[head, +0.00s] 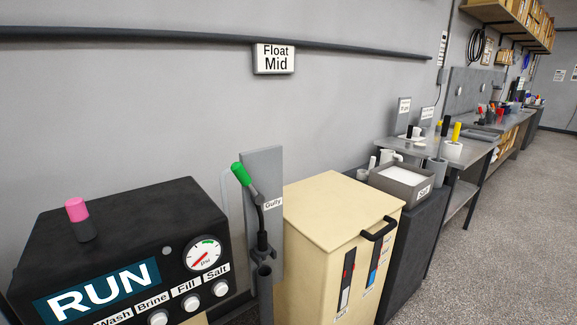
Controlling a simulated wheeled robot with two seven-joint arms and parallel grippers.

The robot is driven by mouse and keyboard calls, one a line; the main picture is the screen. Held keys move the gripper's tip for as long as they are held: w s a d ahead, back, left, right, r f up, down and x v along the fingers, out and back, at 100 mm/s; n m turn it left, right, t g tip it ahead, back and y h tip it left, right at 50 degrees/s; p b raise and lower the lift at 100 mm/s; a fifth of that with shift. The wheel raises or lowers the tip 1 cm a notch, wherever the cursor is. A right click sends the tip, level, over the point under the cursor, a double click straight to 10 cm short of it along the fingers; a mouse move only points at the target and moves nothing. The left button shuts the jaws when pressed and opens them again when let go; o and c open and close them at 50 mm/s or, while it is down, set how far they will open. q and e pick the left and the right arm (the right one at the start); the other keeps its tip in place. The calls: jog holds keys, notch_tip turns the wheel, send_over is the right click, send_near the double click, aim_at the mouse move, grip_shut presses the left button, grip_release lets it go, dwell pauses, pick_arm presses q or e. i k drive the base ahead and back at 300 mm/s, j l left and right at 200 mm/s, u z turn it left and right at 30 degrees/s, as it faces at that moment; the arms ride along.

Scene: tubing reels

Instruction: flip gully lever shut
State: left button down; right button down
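The gully lever (251,193) has a green grip and a dark shaft. It is mounted on a grey upright panel with a "Gully" label (273,203), between the black control box and the cream cabinet. The lever tilts up and to the left from its pivot, with a dark pipe (265,290) below it. I cannot tell from this view whether that position is open or shut. Neither of my grippers is in view.
The black control box (120,235) reads "RUN" and carries a gauge, several knobs and a pink-topped post. The cream cabinet (335,210) has a dark handle. A grey bin (402,180) and benches stand to the right. Open floor (500,225) lies at the right.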

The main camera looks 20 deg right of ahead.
aim_at(237, 168)
jog(key=i+l, duration=0.1)
jog(key=l, duration=0.4)
jog(key=i+l, duration=0.1)
jog(key=l, duration=0.9)
jog(key=i+l, duration=0.15)
jog(key=l, duration=0.35)
jog(key=i+l, duration=0.1)
jog(key=l, duration=0.4)
